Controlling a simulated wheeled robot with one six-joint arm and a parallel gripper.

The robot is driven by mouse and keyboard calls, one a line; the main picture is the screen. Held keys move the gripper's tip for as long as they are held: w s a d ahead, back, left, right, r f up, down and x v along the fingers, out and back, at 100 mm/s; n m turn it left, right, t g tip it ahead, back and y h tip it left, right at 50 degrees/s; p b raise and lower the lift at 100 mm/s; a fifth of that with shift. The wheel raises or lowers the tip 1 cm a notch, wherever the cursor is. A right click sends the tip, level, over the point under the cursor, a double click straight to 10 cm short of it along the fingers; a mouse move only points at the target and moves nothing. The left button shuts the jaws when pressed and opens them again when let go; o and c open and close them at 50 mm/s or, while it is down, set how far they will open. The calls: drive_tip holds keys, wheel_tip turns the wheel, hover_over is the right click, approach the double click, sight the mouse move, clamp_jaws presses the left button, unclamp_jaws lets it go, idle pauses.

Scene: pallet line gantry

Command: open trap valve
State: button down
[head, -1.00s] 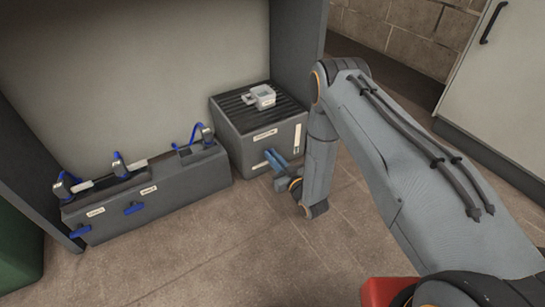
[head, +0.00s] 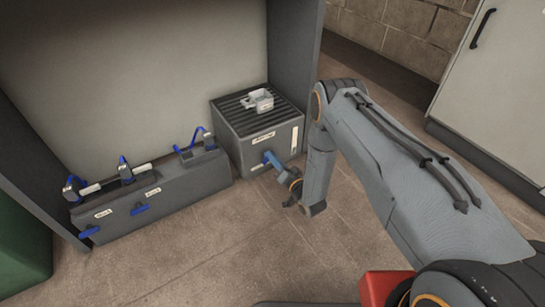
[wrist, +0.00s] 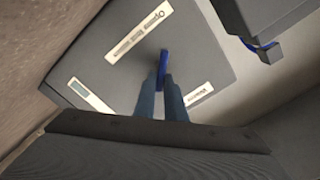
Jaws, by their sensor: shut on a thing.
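A small blue handle (wrist: 164,58) sticks out from the front of a grey box (head: 232,148) with a slatted top. I take this handle to be the trap valve; the label above it is too small to read in the head view. My gripper (wrist: 163,80) reaches it from the front, and its two blue-grey fingers are shut on the handle in the wrist view. In the head view my gripper (head: 273,160) is low against the box front and hides most of the handle.
Left of the box is a long grey bench (head: 180,187) with upright blue-handled pieces and two blue front levers. A tall grey panel (head: 293,60) stands behind the box. The floor in front is clear.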

drive_tip(key=shift+w+d+f+m+p, duration=0.1)
drive_tip(key=shift+f+m+p, duration=0.1)
drive_tip(key=shift+m, duration=1.2)
drive_tip(key=shift+d+f+m+p, duration=0.1)
drive_tip(key=shift+f+m+p, duration=0.1)
drive_tip(key=shift+m, duration=1.2)
drive_tip(key=shift+w+f+m+p, duration=0.1)
drive_tip(key=shift+f+m+p, duration=0.1)
drive_tip(key=shift+m, duration=1.2)
drive_tip(key=c, duration=1.8)
unclamp_jaws()
drive_tip(key=shift+s, duration=0.1)
drive_tip(key=p+v, duration=0.3)
drive_tip(key=v, duration=0.4)
drive_tip(key=shift+s+d, duration=0.3)
